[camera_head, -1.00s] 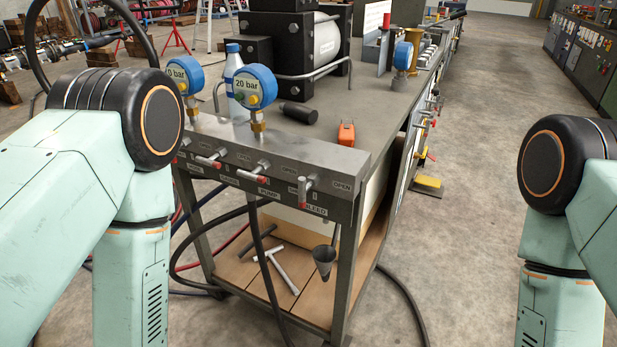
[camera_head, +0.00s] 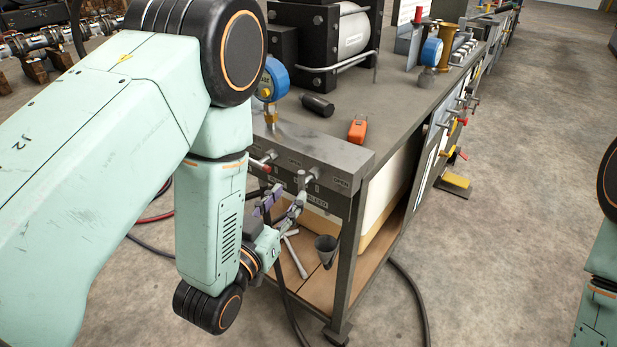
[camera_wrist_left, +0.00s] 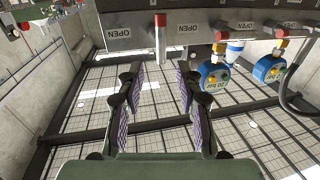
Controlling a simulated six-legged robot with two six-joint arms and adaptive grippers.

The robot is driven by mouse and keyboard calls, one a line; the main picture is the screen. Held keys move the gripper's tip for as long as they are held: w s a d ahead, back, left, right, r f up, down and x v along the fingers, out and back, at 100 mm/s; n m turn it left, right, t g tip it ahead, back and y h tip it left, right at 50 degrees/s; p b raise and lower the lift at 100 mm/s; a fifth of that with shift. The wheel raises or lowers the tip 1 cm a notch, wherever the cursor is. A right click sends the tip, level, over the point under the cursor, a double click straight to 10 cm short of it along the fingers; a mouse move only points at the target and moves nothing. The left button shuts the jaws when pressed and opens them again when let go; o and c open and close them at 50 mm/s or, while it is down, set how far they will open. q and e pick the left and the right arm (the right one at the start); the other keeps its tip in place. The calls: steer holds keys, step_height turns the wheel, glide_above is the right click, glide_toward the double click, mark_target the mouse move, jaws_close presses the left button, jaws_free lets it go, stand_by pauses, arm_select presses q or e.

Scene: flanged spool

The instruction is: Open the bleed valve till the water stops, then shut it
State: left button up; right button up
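The bleed valve (camera_head: 301,180) is a small steel tee handle on the front of the manifold (camera_head: 345,165), near its right end, by the BLEED and OPEN labels. In the left wrist view a valve handle with a red end (camera_wrist_left: 160,22) points down toward the space between my fingers. My left gripper (camera_head: 283,203) is open just below and left of the bleed valve. In the left wrist view my gripper (camera_wrist_left: 157,85) is empty, its fingers apart. A dark funnel (camera_head: 327,248) hangs below the valve. I cannot make out any water. My right gripper is out of view.
A blue gauge (camera_head: 273,80) stands on the manifold, partly behind my left arm. An orange box (camera_head: 357,129) and a black cylinder (camera_head: 318,105) lie on the bench top. A lower wooden shelf (camera_head: 310,290) sits beneath.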

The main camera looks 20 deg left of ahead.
mark_target(300, 181)
arm_select(q)
steer(key=w, duration=0.5)
steer(key=w+d, duration=0.1)
steer(key=w, duration=0.1)
steer(key=shift+w+f+b, duration=0.1)
steer(key=shift+w+b, duration=0.1)
steer(key=shift+b, duration=0.1)
steer(key=shift+c, duration=0.5)
jaws_close()
